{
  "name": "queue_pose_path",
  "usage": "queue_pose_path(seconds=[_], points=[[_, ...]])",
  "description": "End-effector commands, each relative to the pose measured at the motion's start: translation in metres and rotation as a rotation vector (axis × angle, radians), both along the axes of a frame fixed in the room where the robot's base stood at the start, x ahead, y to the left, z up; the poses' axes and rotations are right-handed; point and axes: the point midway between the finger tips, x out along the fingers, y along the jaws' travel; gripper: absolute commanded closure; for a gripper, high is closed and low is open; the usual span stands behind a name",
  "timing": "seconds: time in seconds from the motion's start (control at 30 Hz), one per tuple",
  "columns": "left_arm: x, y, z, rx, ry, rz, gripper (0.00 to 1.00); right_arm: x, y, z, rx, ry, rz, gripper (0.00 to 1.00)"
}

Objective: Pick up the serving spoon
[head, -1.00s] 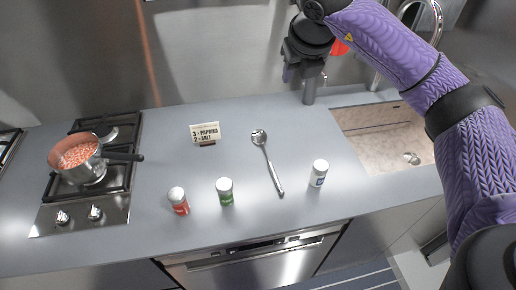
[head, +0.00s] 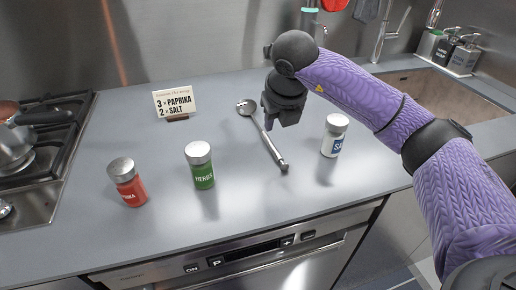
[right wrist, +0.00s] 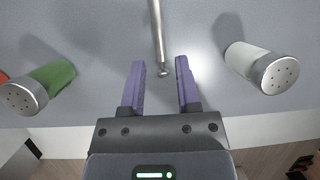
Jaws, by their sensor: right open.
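The serving spoon (head: 265,136) lies on the grey counter with its bowl toward the back wall and its handle toward the front edge. My right gripper (head: 281,122) hangs above the spoon in the head view and hides a little of its surroundings. In the right wrist view the gripper (right wrist: 160,82) is open and empty, its two purple fingers apart. The end of the spoon's handle (right wrist: 158,40) shows between and just beyond the fingertips. I cannot tell the exact height of the fingers over the counter. My left gripper is not in view.
A white salt shaker (head: 335,136) stands right of the spoon. A green shaker (head: 201,166) and a red paprika shaker (head: 128,183) stand to its left. A recipe card (head: 175,102) stands behind. The stove with a pot (head: 14,150) is left; the sink (head: 440,95) is right.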

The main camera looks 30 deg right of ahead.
Motion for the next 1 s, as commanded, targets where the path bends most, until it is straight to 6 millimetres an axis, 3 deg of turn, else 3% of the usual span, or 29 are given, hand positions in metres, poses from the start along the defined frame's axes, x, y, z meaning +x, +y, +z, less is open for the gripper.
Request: queue_pose_path(seconds=[0.1, 0.47, 1.0], points=[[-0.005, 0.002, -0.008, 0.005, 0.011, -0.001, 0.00, 0.008, -0.003, -0.024, 0.001, 0.005, -0.001, 0.59], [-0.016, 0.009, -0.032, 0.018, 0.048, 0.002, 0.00, 0.037, -0.009, -0.079, 0.000, 0.004, -0.002, 0.59], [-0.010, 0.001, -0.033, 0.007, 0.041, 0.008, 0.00, 0.040, -0.011, -0.083, 0.000, 0.000, 0.001, 0.62]])
